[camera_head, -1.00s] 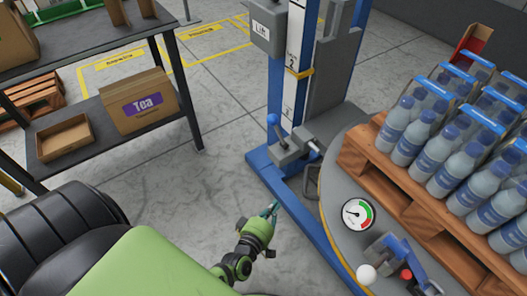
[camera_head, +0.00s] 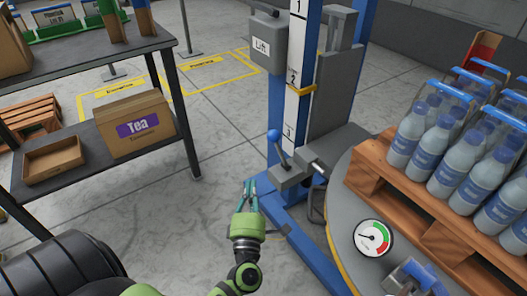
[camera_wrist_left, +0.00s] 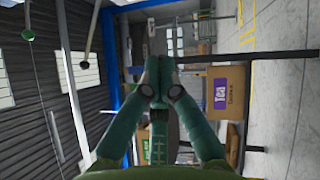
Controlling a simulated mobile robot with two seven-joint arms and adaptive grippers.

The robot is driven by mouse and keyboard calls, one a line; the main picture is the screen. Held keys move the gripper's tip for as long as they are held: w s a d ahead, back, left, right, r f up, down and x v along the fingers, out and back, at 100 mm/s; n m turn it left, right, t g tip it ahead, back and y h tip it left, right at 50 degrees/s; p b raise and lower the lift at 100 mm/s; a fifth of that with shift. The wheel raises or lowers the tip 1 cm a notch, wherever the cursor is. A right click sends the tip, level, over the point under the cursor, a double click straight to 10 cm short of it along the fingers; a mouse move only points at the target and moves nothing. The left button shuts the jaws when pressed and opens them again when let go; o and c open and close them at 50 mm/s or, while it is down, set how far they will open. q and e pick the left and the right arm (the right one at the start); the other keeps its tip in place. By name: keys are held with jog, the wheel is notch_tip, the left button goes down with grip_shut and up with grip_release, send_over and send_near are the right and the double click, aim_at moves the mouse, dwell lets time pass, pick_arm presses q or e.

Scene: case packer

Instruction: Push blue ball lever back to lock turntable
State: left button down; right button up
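The lever with the blue ball (camera_head: 273,135) stands on a grey block at the foot of the lift, beside the turntable. Its thin stem rises from the block and leans slightly left. The round grey turntable (camera_head: 345,225) with a yellow edge is at the right, next to that block. My left gripper (camera_head: 250,182) is below and left of the ball, apart from it and pointing up the picture. Its teal fingers meet at the tips in the left wrist view (camera_wrist_left: 158,62), with nothing between them. The lever does not show in the wrist view. My right gripper is not in view.
A wooden pallet (camera_head: 365,180) with several bottle packs stands on the turntable, behind a gauge (camera_head: 373,238). The blue lift post (camera_head: 277,95) rises behind the lever. A shelf rack (camera_head: 75,165) with a Tea box (camera_head: 130,124) is at the left. The floor between is clear.

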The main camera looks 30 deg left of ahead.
pick_arm(q)
jog(key=w+d+x, duration=0.1)
jog(key=d+x, duration=0.1)
jog(key=x, duration=0.9)
jog(key=shift+w+r, duration=0.35)
jog(key=shift+w, duration=0.15)
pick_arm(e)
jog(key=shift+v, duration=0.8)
pick_arm(q)
jog(key=shift+r, duration=0.1)
